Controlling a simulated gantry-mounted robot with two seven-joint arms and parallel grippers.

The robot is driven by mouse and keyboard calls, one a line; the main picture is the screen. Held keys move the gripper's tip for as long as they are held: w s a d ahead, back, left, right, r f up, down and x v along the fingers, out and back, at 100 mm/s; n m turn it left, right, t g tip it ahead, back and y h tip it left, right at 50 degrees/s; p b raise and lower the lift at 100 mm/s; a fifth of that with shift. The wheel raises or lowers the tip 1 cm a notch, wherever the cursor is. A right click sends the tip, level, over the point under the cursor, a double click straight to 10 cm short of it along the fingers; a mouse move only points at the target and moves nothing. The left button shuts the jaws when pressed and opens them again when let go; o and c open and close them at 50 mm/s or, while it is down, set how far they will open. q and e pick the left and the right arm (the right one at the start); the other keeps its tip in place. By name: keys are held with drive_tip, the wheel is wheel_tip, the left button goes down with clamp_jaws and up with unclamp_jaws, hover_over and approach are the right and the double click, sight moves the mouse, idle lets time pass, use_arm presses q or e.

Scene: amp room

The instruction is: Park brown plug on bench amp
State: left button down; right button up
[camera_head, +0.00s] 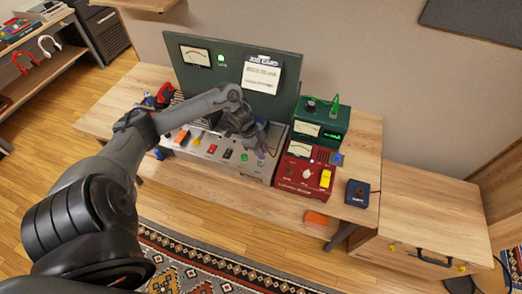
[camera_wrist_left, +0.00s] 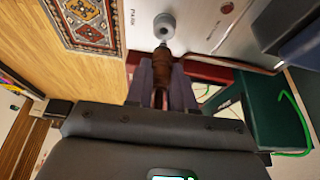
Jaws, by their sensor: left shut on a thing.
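The brown plug (camera_wrist_left: 162,68) is held between the fingers of my left gripper (camera_wrist_left: 161,82) in the left wrist view. Its metal tip points at a round grey socket (camera_wrist_left: 164,26) beside the word PARK on the bench amp's metal panel (camera_wrist_left: 205,22). The tip meets or overlaps the socket's near edge; I cannot tell whether it is inside. In the head view, my left gripper (camera_head: 262,152) is above the right end of the bench amp (camera_head: 215,166), and the plug is hard to make out there. My right gripper is not in view.
A red unit (camera_head: 305,172) stands right of the bench amp, with a green unit (camera_head: 320,124) behind it carrying a green cable. A dark blue box (camera_head: 358,193) sits farther right. An orange block (camera_head: 317,218) is at the front edge. The tall green panel (camera_head: 225,70) rises behind.

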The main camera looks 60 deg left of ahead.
use_arm(q)
drive_tip(key=shift+p, duration=0.35)
idle(0.3)
drive_tip(key=shift+f, duration=0.1)
idle(0.8)
drive_tip(key=shift+f+b, duration=0.8)
drive_tip(key=shift+f, duration=0.8)
idle(0.9)
drive_tip(key=c, duration=0.9)
unclamp_jaws()
drive_tip(key=shift+r, duration=0.1)
drive_tip(key=p+v, duration=0.1)
drive_tip(key=v, duration=0.9)
drive_tip(key=shift+r, duration=0.3)
drive_tip(key=shift+s, duration=0.1)
